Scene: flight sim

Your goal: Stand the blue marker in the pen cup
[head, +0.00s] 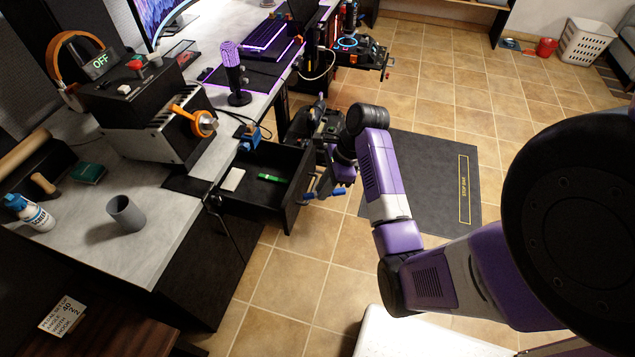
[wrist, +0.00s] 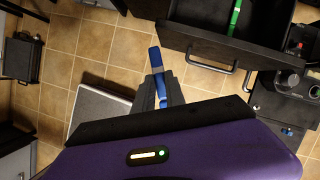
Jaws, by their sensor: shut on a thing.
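The blue marker (wrist: 155,58) is held between the fingers of my gripper (wrist: 160,90) in the wrist view, with one end sticking out past the fingertips. In the head view the blue marker (head: 338,191) shows low beside the open drawer's outer end, over the floor. My gripper is shut on it. The pen cup (head: 127,213) is a plain grey cylinder standing upright on the desk at the left, well apart from my gripper. It is not visible in the wrist view.
An open black drawer (head: 292,204) juts out between my gripper and the cup. It holds a green marker (head: 270,178) and a white block (head: 233,180). A white-blue bottle (head: 30,212) stands left of the cup. Tiled floor lies below my gripper.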

